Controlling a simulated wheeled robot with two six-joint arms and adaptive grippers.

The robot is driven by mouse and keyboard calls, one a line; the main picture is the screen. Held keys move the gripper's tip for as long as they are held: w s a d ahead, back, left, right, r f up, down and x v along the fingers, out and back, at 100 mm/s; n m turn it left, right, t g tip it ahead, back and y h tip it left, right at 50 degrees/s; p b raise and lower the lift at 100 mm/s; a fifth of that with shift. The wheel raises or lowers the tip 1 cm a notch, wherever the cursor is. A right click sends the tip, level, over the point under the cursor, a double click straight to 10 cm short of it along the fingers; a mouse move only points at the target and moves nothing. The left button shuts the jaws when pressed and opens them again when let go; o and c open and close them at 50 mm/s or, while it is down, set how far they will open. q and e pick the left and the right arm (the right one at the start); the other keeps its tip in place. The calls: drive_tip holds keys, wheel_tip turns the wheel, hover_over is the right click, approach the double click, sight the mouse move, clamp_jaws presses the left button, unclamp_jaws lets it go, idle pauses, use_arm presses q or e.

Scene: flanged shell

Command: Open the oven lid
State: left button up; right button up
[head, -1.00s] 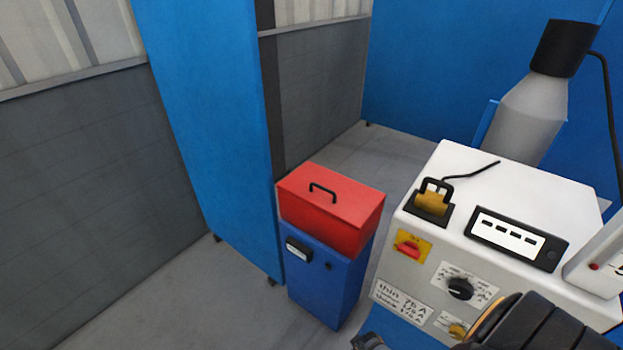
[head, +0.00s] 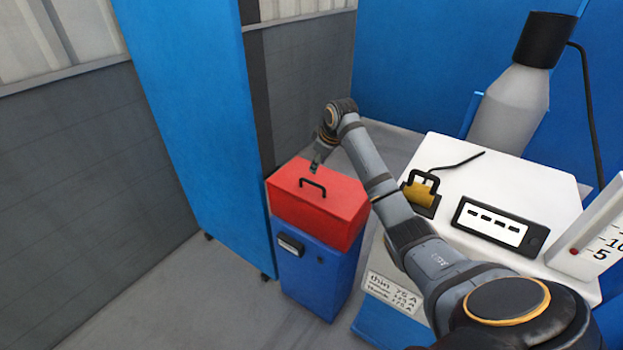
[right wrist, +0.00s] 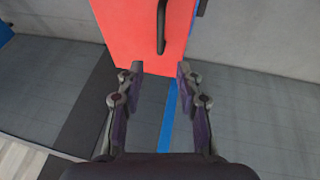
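The oven is a blue box (head: 315,282) with a red lid (head: 325,215) that is closed on top. A black bar handle (head: 313,186) stands on the lid; it also shows in the right wrist view (right wrist: 162,28). My right gripper (head: 316,167) hangs above the lid's far side, close to the handle. In the right wrist view my right gripper (right wrist: 158,70) is open and empty, with its fingers apart, and the red lid (right wrist: 145,35) and handle lie ahead of the fingertips. My left gripper is not in view.
A tall blue panel (head: 195,120) stands close on the left. Grey floor (head: 150,290) is free at the front left.

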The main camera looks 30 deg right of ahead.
sight(311, 183)
drive_tip(key=x, duration=1)
drive_tip(key=shift+w+f+p, duration=0.15)
drive_tip(key=shift+f+p, duration=0.15)
drive_tip(key=shift+p, duration=0.1)
clamp_jaws()
